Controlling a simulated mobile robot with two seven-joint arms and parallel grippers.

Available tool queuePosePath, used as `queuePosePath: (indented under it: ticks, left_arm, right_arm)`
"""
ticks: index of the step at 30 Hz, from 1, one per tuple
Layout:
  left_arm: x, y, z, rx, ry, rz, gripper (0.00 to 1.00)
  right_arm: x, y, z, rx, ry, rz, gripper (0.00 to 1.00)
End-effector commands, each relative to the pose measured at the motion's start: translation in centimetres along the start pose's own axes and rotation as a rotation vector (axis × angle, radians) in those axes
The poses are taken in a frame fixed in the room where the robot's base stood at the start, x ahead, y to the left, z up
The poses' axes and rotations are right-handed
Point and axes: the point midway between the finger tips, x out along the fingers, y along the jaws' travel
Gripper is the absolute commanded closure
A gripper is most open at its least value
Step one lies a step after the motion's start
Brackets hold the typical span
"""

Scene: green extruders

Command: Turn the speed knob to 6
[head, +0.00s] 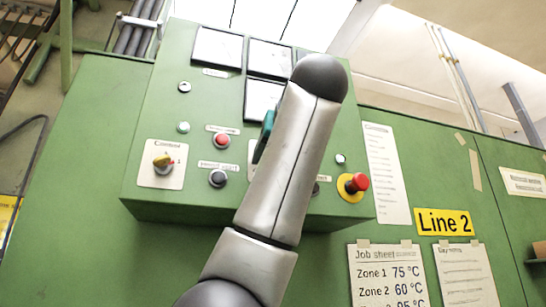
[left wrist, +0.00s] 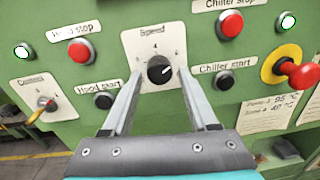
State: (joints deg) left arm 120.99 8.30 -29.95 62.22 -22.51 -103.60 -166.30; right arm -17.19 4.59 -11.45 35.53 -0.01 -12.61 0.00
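The black speed knob (left wrist: 160,69) sits on a white scale plate (left wrist: 139,41) labelled "Speed" in the left wrist view. Its white pointer mark points to the right and slightly up. A 4 shows above the knob; most other scale figures are too small or covered to read. My left gripper (left wrist: 159,74) is open, with one finger on each side of the knob and a gap visible at both sides. In the head view my arm hides the knob and the fingers; only a teal part of the hand shows. My right gripper is in neither view.
Near the knob are the "Hood start" button (left wrist: 103,101), the red "Hood stop" button (left wrist: 79,50), the "Chiller start" button (left wrist: 223,81) and the red "Chiller stop" button (left wrist: 230,23). A red emergency button (head: 360,182) protrudes at right. A selector (head: 163,161) is at left.

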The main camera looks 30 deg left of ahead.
Motion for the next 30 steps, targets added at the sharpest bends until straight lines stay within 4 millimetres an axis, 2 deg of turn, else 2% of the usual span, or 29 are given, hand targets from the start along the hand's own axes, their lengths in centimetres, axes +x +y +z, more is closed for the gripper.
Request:
queuePosePath:
  ticks: [3, 10, 14, 17, 26, 30]
  left_arm:
    - [0.0, 0.0, 0.1, -0.001, -0.002, 0.0, 0.3]
    - [-0.2, 0.0, 0.1, -0.002, -0.004, 0.0, 0.3]
    - [-1.2, 0.0, 0.1, -0.002, -0.005, -0.001, 0.3]
    - [-2.9, 0.0, 0.0, -0.003, -0.008, -0.002, 0.3]
    - [-10.3, 0.0, -0.1, -0.002, -0.008, -0.002, 0.3]
    - [-12.5, 0.0, -0.3, -0.001, -0.004, -0.001, 0.3]
  right_arm:
    - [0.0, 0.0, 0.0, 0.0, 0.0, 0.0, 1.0]
    - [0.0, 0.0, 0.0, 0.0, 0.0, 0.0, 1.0]
    - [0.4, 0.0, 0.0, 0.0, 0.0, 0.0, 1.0]
    - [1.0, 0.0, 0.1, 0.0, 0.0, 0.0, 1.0]
    - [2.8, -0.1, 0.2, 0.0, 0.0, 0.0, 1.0]
    - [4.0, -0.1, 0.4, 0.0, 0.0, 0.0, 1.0]
